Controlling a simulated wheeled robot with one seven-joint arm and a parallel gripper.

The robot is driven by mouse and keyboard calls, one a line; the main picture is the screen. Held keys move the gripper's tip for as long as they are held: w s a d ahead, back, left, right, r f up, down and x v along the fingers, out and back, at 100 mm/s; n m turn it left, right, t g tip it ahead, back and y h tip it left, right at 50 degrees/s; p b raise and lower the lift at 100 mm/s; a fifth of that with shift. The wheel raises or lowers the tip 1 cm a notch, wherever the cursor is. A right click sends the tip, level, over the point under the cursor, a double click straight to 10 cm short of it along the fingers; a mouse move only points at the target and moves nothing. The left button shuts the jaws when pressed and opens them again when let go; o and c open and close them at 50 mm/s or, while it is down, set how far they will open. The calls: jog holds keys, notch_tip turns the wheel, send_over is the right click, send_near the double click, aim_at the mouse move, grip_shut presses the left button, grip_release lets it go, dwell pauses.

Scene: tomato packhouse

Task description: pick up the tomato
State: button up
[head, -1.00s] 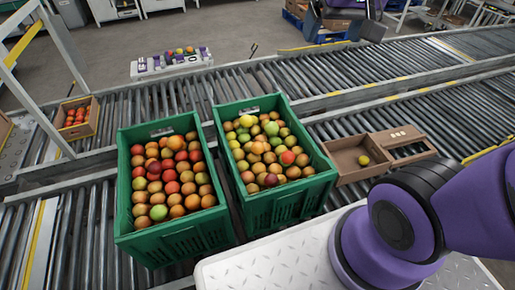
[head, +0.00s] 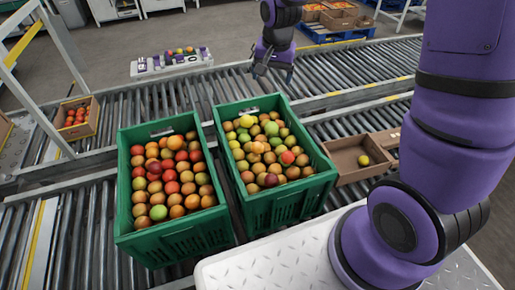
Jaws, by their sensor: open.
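Many tomatoes lie in two green crates on the roller conveyor; which one is meant I cannot tell. The left crate (head: 180,240) holds mostly red and orange tomatoes. The right crate (head: 290,203) holds yellow, green, orange and red ones. A single yellow-green tomato (head: 364,160) lies in an open cardboard box (head: 347,178) right of the crates. My gripper (head: 271,76) hangs in the air beyond the right crate, over the far conveyor in the picture. It points down, open and empty, apart from all tomatoes.
A cardboard box (head: 92,128) of red tomatoes stands at the far left by a grey metal frame (head: 58,70). Cartons on a blue pallet (head: 335,36) stand at the back. The far rollers are mostly clear.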

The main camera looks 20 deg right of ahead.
jog(key=w+a+f+m+g, duration=0.1)
jog(key=w+a+f+m, duration=0.15)
jog(key=f, duration=0.75)
send_near(257, 144)
jog(key=shift+m+g, duration=0.35)
jog(key=shift+g, duration=0.05)
jog(key=shift+w+f, duration=0.15)
jog(key=shift+f, duration=2.6)
jog(key=shift+w+f, duration=0.15)
jog(key=shift+f, duration=2.65)
jog(key=c, duration=0.8)
